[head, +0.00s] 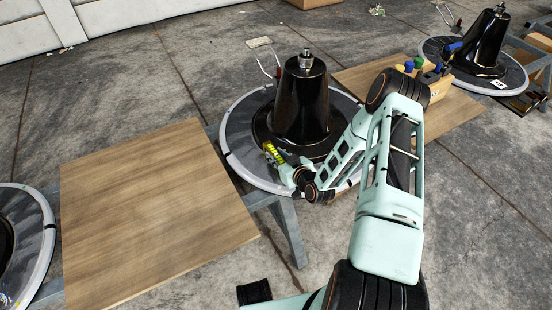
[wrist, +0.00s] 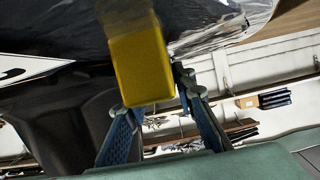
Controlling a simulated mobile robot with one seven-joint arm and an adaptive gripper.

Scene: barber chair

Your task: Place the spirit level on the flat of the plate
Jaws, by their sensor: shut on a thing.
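The spirit level (head: 273,153) is a short yellow bar. It shows at the front of the middle round plate (head: 240,150), a grey disc with a white rim and a black cone (head: 305,105) at its centre. My gripper (head: 285,165) is shut on the spirit level over the plate's front-left part, beside the cone's base. In the wrist view the yellow end of the level (wrist: 140,68) stands out between the blue fingers (wrist: 152,95). I cannot tell whether the level touches the plate. My arm hides the plate's right front.
A bare wooden board (head: 150,215) lies left of the plate. Another board (head: 375,75) behind my arm carries a wooden block with coloured handles (head: 432,78). A second plate with a cone (head: 487,45) stands at the back right. Part of another plate (head: 35,225) shows at the left edge.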

